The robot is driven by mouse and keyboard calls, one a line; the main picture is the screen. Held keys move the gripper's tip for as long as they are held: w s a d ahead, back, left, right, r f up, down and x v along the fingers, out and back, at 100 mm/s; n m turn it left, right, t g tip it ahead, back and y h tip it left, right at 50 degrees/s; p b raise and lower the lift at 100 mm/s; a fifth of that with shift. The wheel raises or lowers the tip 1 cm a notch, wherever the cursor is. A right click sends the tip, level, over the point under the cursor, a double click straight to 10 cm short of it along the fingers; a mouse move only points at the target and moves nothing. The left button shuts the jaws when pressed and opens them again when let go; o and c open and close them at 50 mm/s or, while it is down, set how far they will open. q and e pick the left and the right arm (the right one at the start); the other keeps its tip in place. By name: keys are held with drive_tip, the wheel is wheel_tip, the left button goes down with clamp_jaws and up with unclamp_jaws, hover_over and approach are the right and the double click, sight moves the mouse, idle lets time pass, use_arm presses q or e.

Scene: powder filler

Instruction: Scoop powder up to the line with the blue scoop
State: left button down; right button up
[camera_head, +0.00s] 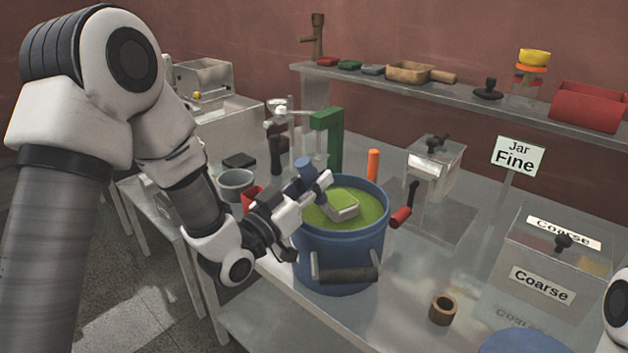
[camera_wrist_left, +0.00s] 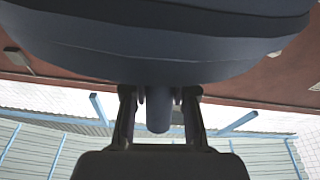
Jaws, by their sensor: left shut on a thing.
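My left gripper (camera_head: 318,190) is at the left rim of a blue bucket (camera_head: 342,252) that holds green powder (camera_head: 368,207). It is shut on the handle of the blue scoop (camera_head: 306,168). In the left wrist view, the left gripper (camera_wrist_left: 158,112) has the handle between its fingers, and the scoop's broad dark blue body (camera_wrist_left: 160,45) fills the top. The scoop's inside and any line are hidden. A pale box-like piece (camera_head: 341,204) with a green top sits in the powder, close to the fingers. My right gripper is out of view.
A red-handled tool (camera_head: 401,216) is at the bucket's right. A "Jar Fine" sign (camera_head: 518,156), a clear "Coarse" box (camera_head: 545,265) and a small brown ring (camera_head: 443,309) stand farther right.

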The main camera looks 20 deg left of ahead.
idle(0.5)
use_arm(q)
wheel_tip(320, 180, up, 9)
drive_tip(key=p, duration=0.6)
drive_tip(key=shift+r, duration=0.1)
